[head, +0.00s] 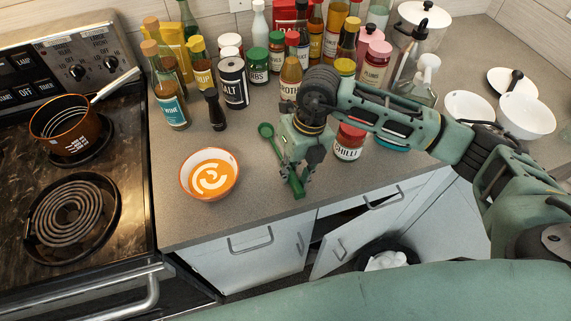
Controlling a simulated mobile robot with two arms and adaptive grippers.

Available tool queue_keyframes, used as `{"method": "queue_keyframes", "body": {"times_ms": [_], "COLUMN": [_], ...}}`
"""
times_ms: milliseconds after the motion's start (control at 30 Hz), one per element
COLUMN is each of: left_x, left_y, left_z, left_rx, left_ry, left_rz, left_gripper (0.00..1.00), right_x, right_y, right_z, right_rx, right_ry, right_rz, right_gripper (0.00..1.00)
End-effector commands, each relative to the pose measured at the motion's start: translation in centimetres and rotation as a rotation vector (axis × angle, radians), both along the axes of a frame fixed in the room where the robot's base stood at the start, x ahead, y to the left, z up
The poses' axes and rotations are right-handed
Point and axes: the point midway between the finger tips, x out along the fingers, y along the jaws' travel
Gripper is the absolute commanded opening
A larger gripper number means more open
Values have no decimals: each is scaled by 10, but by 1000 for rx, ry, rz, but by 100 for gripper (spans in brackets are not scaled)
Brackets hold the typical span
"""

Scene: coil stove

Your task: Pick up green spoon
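The green spoon (267,132) lies on the grey counter, to the right of the orange bowl. Its round head points to the back left, and its handle runs toward the counter's front edge. My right gripper (299,176) points down at the handle, low over the counter. It covers part of the handle, and the handle's end shows just below the fingertips. I cannot tell whether the fingers touch or close on it. My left gripper is not in view.
An orange bowl (210,174) stands left of the spoon. A red-lidded chilli jar (349,140) is close on the right of my gripper. Bottles and jars crowd the back. The coil stove (70,220) holds a pot (66,126). A cabinet door (345,246) below hangs open.

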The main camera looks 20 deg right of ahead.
Motion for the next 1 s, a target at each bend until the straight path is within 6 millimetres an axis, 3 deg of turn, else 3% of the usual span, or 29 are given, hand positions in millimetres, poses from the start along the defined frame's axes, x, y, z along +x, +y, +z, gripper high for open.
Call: {"method": "queue_keyframes", "body": {"times_ms": [533, 667, 800, 1000], "left_x": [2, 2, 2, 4], "left_y": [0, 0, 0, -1], "left_z": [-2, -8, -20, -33], "left_rx": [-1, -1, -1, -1], "left_ry": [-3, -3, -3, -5], "left_rz": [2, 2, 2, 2], "left_gripper": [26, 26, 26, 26], "right_x": [1, 2, 2, -41], "right_y": [0, 0, 0, -21], "right_z": [4, 15, 40, 65], "right_rx": [1, 2, 2, -2], "right_ry": [-3, -5, -9, -7], "right_rz": [0, 1, 2, 2], "right_gripper": [0, 0, 0, 0]}}
